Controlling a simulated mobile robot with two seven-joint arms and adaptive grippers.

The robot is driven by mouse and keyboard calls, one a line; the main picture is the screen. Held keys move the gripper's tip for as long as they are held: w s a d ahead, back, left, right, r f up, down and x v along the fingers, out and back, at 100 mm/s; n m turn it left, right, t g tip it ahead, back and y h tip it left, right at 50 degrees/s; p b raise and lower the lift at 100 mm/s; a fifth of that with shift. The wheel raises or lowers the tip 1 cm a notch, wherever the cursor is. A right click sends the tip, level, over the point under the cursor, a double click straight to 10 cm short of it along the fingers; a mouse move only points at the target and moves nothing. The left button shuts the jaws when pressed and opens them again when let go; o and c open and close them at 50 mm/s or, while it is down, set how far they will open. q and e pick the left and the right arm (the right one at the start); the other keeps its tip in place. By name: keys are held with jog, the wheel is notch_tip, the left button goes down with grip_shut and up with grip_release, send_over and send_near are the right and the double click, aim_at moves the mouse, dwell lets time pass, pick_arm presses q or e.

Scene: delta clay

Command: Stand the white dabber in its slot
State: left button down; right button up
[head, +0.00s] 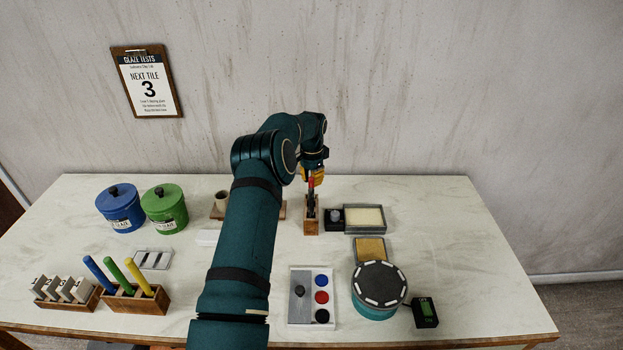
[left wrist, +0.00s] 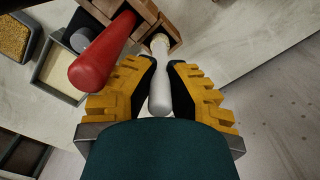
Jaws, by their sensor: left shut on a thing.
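The white dabber (left wrist: 159,92) is between the yellow-padded fingers of my left gripper (left wrist: 160,88), which is shut on it. Its pale tip lies over or in an end slot of the wooden rack (left wrist: 148,10); I cannot tell how deep. A red dabber (left wrist: 103,52) stands in the rack beside it, close to one finger. In the head view my left gripper (head: 313,172) points down above the rack (head: 311,228) at the back of the table. The white dabber is mostly hidden there. My right gripper is out of view.
Right of the rack are a small black holder (head: 334,220) and a framed cream pad (head: 364,218). A brown pad (head: 370,249) and a round turntable (head: 379,288) are nearer. Blue (head: 121,208) and green (head: 165,209) jars stand left. The table's right side is clear.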

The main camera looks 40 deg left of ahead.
pick_arm(q)
jog(key=shift+f+b, duration=0.85)
jog(key=shift+f, duration=0.65)
dwell(0.3)
jog(key=c, duration=1)
grip_release()
jog(key=shift+r, duration=0.15)
jog(key=shift+r+p, duration=1.95)
jog(key=shift+r, duration=1.45)
jog(key=shift+f, duration=0.1)
